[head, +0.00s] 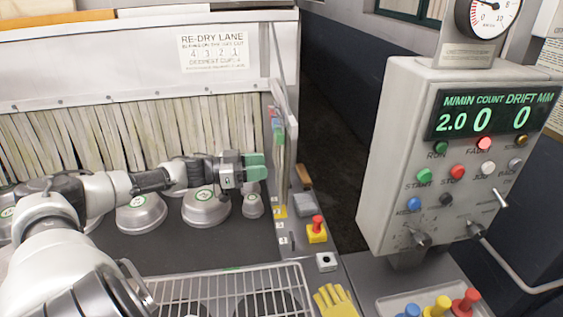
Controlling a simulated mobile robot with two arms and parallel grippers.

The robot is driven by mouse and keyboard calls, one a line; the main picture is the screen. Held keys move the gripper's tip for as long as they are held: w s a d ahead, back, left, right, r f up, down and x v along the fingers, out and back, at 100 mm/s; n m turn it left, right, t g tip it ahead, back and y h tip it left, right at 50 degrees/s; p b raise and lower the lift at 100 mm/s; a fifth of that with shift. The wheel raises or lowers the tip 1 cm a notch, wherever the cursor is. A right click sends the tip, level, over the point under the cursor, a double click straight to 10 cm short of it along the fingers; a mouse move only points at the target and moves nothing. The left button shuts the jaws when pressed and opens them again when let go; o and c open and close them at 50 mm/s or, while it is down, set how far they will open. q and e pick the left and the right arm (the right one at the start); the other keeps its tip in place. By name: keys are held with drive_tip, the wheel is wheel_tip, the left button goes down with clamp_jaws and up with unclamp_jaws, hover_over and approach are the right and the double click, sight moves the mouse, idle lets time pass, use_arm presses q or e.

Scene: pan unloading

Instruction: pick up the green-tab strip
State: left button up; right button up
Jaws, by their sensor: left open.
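Several thin strips hang in a row on the right end of the machine in the head view, with small red, blue and green tabs at their tops. The green-tab strip (279,138) appears to be the nearest, its body hanging below the tab. My left gripper (262,167), with green finger pads, is open and level, just left of the hanging strips and a little below the green tab. Its fingers point right toward the strips. A small gap seems to remain, and I cannot tell exact depth. My right gripper is out of view.
Several metal pans (206,208) sit on the dark belt below a strip curtain (150,130). A wire rack (235,292) and yellow glove (335,300) are in front. A red-topped stop button (317,226) stands on the right rail. The control box (400,160) stands further right.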

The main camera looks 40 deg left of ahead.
sight(281, 165)
use_arm(q)
drive_tip(key=shift+w+d, duration=0.1)
drive_tip(key=shift+w, duration=0.05)
drive_tip(key=shift+w+d+r, duration=0.1)
drive_tip(key=shift+d, duration=0.05)
drive_tip(key=p+x, duration=0.2)
drive_tip(key=x, duration=0.2)
drive_tip(key=shift+d+r+p, duration=0.1)
drive_tip(key=shift+d+p, duration=0.05)
drive_tip(key=shift+p, duration=0.2)
drive_tip(key=shift+w+d, duration=0.2)
drive_tip(key=shift+f, duration=0.2)
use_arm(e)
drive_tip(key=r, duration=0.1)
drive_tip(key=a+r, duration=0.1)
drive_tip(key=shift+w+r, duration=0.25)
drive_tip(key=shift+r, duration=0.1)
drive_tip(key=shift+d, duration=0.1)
use_arm(q)
drive_tip(key=c, duration=0.7)
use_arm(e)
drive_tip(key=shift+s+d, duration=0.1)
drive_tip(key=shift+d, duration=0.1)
